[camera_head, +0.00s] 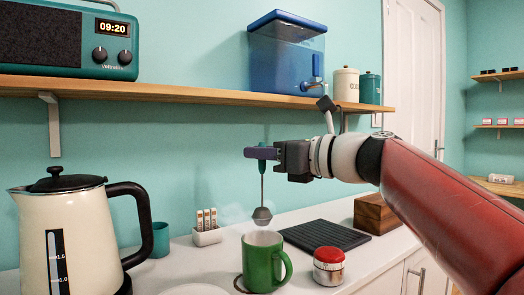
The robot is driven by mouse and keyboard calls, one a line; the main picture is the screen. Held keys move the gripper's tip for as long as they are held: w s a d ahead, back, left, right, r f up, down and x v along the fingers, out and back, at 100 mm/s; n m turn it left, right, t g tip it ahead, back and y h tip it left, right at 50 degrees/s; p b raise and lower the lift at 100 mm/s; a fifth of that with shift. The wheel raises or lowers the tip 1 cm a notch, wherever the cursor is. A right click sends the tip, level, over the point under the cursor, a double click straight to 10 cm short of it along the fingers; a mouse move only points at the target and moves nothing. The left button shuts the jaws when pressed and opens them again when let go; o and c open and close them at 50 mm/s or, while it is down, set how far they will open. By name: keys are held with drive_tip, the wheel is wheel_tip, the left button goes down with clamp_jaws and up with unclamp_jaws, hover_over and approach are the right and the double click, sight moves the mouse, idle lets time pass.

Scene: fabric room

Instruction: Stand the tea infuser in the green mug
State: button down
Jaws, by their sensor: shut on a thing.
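My gripper (264,153) is shut on the upper part of the tea infuser (262,214). The infuser hangs upright with a thin stem and a grey, cone-like head at its lower end. The head is just above the mouth of the green mug (262,268), and looks in line with it in this view. How far apart they are in depth I cannot tell. The mug stands upright on the white counter, with its handle on the right and a pale inside. No wrist view is given.
A red-lidded jar (328,266) stands close right of the mug. Behind are a dark ribbed tray (326,234) and a small white holder (207,235). A cream kettle (70,235) fills the left. A wooden shelf (200,88) runs above my gripper.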

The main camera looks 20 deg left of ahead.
sight(263, 208)
drive_tip(key=shift+f+b, duration=2.65)
drive_tip(key=shift+f, duration=1.3)
drive_tip(key=c, duration=1.4)
unclamp_jaws()
drive_tip(key=shift+o, duration=0.2)
drive_tip(key=shift+d, duration=0.1)
drive_tip(key=v, duration=0.7)
drive_tip(key=shift+d, duration=0.3)
drive_tip(key=shift+s, duration=0.1)
